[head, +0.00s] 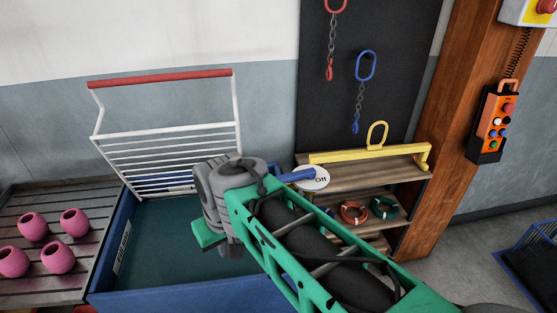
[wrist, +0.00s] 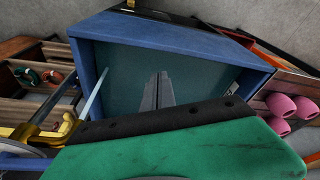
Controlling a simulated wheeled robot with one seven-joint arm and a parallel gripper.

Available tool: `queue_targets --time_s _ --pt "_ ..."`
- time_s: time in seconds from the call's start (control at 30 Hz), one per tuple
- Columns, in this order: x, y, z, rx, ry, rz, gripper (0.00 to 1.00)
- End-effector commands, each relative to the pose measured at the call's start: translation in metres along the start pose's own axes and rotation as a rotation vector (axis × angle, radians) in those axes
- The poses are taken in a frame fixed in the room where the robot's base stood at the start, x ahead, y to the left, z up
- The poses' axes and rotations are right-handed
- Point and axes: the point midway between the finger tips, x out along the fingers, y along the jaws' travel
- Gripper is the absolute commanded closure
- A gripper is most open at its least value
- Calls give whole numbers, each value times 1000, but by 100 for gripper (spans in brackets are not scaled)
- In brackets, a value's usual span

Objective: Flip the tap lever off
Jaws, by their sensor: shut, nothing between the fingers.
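The blue tap lever (head: 297,175) shows in the head view just right of my wrist, beside a round white plate (head: 315,179) reading "Off". My arm hides the rest of the tap there. In the wrist view, a yellow tap body (wrist: 62,130) is at the lower left, with a blue bar that looks like the lever (wrist: 18,164) at the left edge. A pale streak (wrist: 92,95), perhaps water, runs near the tap. My gripper (wrist: 160,76) is shut and empty, over the blue tank (wrist: 190,38), apart from the lever.
A white rack with a red bar (head: 170,130) stands behind the tank. Pink pots (head: 33,226) sit on a slatted table at the left. Wooden shelves (head: 365,178) with a yellow beam (head: 370,154) stand close by on the right, before a wooden post (head: 455,100).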

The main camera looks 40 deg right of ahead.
Motion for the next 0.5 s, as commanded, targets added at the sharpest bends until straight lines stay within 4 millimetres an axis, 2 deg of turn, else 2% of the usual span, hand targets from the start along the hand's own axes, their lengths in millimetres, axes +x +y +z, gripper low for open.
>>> queue_targets --time_s 0.03,0.1,0.17,0.2,0.3,0.4,0.5 --pt "-28 10 -26 24 -30 1 100" --pt "-59 28 -62 61 -94 1 100" --pt "-83 51 -94 95 -153 1 100" --pt "-97 67 -113 116 -193 0 100" --pt "-125 115 -152 169 -289 0 100" --pt "-141 163 -175 213 -371 2 100" --pt "-148 199 -184 243 -433 3 100"
